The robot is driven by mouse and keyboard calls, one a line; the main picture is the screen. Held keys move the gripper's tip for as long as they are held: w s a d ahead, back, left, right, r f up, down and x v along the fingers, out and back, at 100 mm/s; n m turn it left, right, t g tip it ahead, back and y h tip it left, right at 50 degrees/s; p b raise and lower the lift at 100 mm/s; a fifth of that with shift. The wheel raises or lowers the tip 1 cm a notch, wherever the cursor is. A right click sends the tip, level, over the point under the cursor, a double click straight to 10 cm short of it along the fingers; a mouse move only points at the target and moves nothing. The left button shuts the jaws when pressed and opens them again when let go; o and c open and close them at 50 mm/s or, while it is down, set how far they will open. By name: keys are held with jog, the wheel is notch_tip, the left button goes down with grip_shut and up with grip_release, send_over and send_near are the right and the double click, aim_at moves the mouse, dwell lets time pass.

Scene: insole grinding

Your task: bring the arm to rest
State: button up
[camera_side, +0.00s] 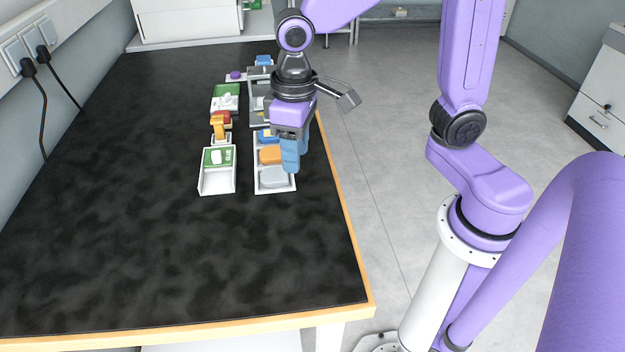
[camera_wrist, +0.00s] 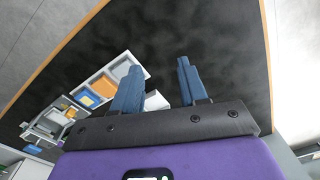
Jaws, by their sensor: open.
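My gripper (camera_side: 290,156) hangs fingers down over the right side of the black bench, above the near end of the compartment tray (camera_side: 274,190). In the wrist view its two blue fingers (camera_wrist: 158,85) stand apart with nothing between them. The tray holds a grey piece (camera_side: 273,177), an orange piece (camera_side: 270,155) and a blue piece (camera_side: 266,136), partly hidden behind my gripper. In the wrist view the orange piece (camera_wrist: 103,87) and blue piece (camera_wrist: 84,98) lie left of the fingers. I cannot tell the exact height above the tray.
A white open tray (camera_side: 217,183) with a green-and-white piece stands left of the compartment tray. Behind it are an orange-and-red device (camera_side: 219,122) and another green-topped tray (camera_side: 226,98). The front and left of the black bench (camera_side: 150,240) are clear. Its wooden edge (camera_side: 347,225) runs along the right.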

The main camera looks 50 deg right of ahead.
jog(key=s+d+n, duration=0.4)
jog(key=s, duration=0.3)
jog(key=s+d+f+n, duration=0.1)
jog(key=s+d+n, duration=0.3)
jog(key=s, duration=0.4)
jog(key=shift+s+f, duration=0.15)
jog(key=shift+f, duration=0.05)
